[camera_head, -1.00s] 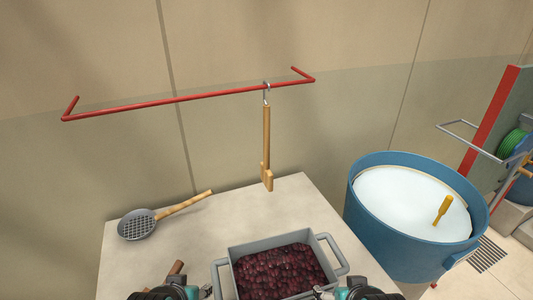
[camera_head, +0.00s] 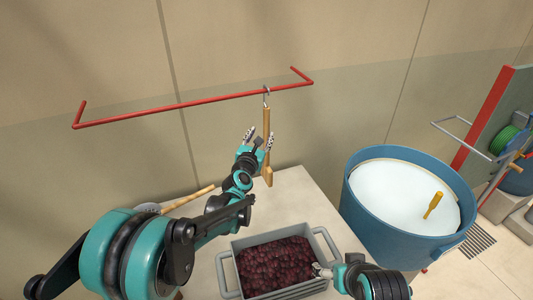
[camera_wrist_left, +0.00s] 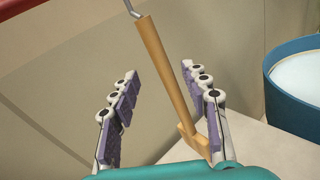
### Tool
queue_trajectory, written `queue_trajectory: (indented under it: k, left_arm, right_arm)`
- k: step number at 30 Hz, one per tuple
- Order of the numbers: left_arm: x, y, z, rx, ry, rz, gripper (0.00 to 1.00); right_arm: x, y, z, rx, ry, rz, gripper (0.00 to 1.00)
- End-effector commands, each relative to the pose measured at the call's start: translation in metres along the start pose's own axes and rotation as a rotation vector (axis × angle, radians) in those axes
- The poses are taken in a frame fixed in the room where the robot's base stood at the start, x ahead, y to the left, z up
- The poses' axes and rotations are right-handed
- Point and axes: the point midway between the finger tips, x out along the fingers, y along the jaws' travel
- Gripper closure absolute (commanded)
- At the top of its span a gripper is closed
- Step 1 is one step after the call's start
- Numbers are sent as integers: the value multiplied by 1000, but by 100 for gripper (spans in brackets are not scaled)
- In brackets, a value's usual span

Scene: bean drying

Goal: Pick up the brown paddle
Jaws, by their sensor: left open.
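The brown paddle (camera_head: 266,130) hangs upright from a metal hook on the red wall rail (camera_head: 190,103). My left gripper (camera_head: 259,136) is open beside the paddle's handle in the head view. In the left wrist view the paddle (camera_wrist_left: 168,75) shows between the two spread fingers (camera_wrist_left: 160,98), running from the hook down to its wider foot near the right finger. I cannot tell whether a finger touches it. My right gripper (camera_head: 322,270) is low at the right end of the bean tray; whether it is open is unclear.
A grey tray of dark red beans (camera_head: 232,246) stands on the pale table (camera_head: 300,190). A strainer with a wooden handle (camera_head: 190,198) lies partly behind my left arm. A blue vat (camera_head: 405,242) with white contents and a yellow-handled tool (camera_head: 433,205) stands at the right.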

Motion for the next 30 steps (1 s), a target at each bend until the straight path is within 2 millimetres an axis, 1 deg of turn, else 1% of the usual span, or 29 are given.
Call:
queue_trajectory:
  k: [1,3,6,14,18,21,24,30]
  left_arm:
    - [8,0,-2,-68,-11,12,54]
    - [14,0,-5,-139,-22,26,54]
    - [22,1,-7,-180,-29,35,54]
    - [52,1,-9,-181,-30,33,54]
    - [75,-1,-11,-180,-30,32,54]
    - [88,0,-10,-179,-30,32,54]
    - [94,1,-9,-180,-30,32,54]
    - [94,1,-9,-179,-30,31,54]
  right_arm:
    - [-3,0,-2,0,0,0,17]
    - [-4,0,-3,0,0,0,17]
    - [-4,0,-2,0,0,0,17]
    - [-1,0,-1,0,0,0,17]
    - [1,0,1,0,0,0,17]
    - [2,0,1,0,0,0,17]
    - [2,0,1,0,0,0,17]
    - [2,0,1,0,0,0,17]
